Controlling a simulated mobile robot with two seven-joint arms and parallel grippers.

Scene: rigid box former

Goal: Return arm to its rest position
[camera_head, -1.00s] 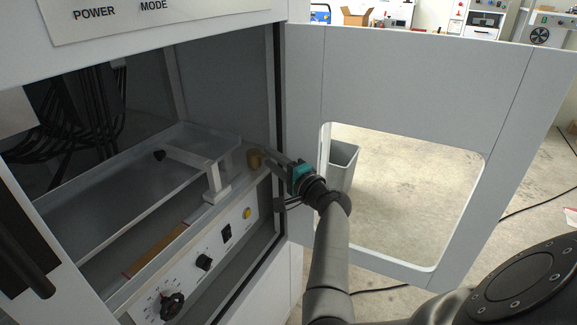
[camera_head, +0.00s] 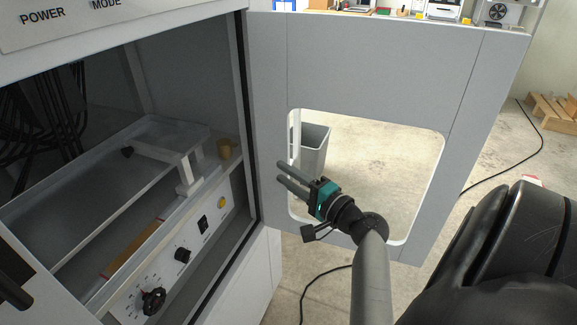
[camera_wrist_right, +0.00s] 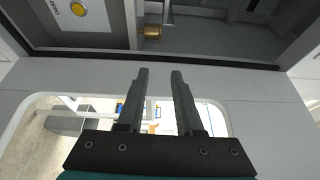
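My right gripper (camera_head: 281,172) is in front of the open door panel, just right of the machine's opening. Its two dark fingers are apart with nothing between them. In the right wrist view the fingers (camera_wrist_right: 158,75) also stand apart and empty, pointing toward the machine interior. A small brass-coloured cylinder (camera_head: 224,149) sits inside the machine at the tray's right end, apart from the gripper; it also shows in the right wrist view (camera_wrist_right: 152,32).
The grey door (camera_head: 345,70) stands open, with a window cut-out behind my right arm. The machine's control panel (camera_head: 172,262) has knobs and a yellow button (camera_head: 222,202). A grey bin (camera_head: 314,150) shows through the window. A cable lies on the floor at right.

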